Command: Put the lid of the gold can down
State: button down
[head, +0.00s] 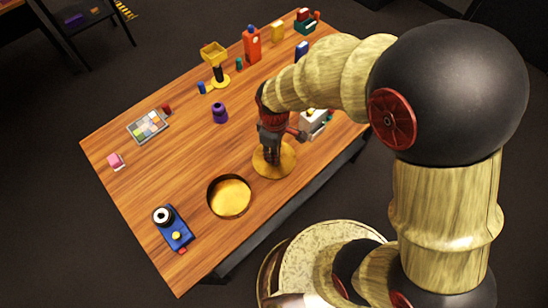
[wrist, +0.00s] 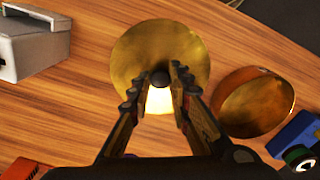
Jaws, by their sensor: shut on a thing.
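The gold can (head: 214,193) stands open near the front edge of the wooden table, its gold inside showing. It also shows on the right of the wrist view (wrist: 255,105). Its lid (head: 288,162), a round gold disc, is to the right of the can in the head view, and fills the upper middle of the wrist view (wrist: 140,50). My gripper (head: 272,156) points down over the lid, its fingers shut on the dark knob (wrist: 159,77) at the lid's centre. The lid looks level and close to the tabletop; I cannot tell whether it touches.
A blue device with a white-ringed dial (head: 172,228) is left of the can. A white box (head: 314,122) stands beyond the lid, near my arm. A purple object (head: 220,112) and a colour-tile panel (head: 148,126) lie farther back. Bare wood lies left of the lid.

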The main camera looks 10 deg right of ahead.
jog(key=shift+w+f, duration=0.3)
jog(key=shift+f, duration=0.15)
jog(key=shift+w+f+b, duration=0.2)
jog(key=shift+f+b, duration=0.85)
jog(key=shift+f, duration=0.6)
jog(key=c, duration=1.6)
grip_release()
jog(key=shift+f, duration=0.15)
jog(key=shift+c, duration=0.2)
notch_tip(320, 180, up, 12)
jog(key=p, duration=0.4)
jog(key=shift+r, duration=0.2)
jog(key=s+d+r+m+t, duration=0.2)
jog(key=s+d+r+m, duration=0.3)
jog(key=r, duration=0.5)
jog(key=s+d+r+m+t, duration=0.3)
jog(key=s+d+r+m, duration=0.3)
jog(key=r, duration=0.4)
jog(key=shift+s+d+r+t, duration=0.3)
jog(key=shift+s+d+r, duration=0.15)
jog(key=shift+s, duration=0.25)
